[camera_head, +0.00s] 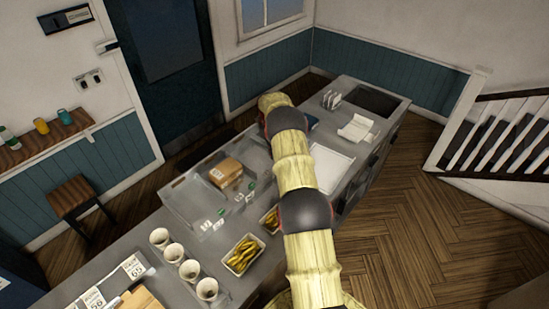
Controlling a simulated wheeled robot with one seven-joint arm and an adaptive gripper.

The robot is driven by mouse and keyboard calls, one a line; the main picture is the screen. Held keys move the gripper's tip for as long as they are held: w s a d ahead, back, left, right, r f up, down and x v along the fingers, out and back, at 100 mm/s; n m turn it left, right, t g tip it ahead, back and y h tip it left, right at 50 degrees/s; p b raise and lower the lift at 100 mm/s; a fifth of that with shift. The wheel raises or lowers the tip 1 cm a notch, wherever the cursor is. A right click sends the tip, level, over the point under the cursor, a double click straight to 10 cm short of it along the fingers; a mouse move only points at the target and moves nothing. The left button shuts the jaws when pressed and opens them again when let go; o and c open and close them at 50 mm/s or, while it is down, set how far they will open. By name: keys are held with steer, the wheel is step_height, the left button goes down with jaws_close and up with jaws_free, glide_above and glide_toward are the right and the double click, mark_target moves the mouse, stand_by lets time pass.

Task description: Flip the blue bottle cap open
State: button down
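I cannot make out a bottle with a blue cap for certain. A small dark blue thing (312,121) shows on the counter (215,262), just right of the upper part of my arm and partly covered by it. It is too small to tell what it is. My arm crosses the middle of the head view from the bottom edge up over the counter. Its end bends away near the upper middle, and my gripper is hidden behind the arm.
A clear-walled case (185,204) holds a brown item left of my arm. Several white cups (190,271) and a tray of yellow food (244,254) stand nearer. A white tray (331,168) and an open white box (358,129) lie right. The wooden floor (420,225) right of the counter is clear.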

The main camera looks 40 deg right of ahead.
steer(key=shift+f, duration=0.1)
stand_by(0.3)
steer(key=shift+w, duration=0.1)
stand_by(0.3)
step_height(320, 180, up, 13)
steer(key=w, duration=0.2)
stand_by(0.7)
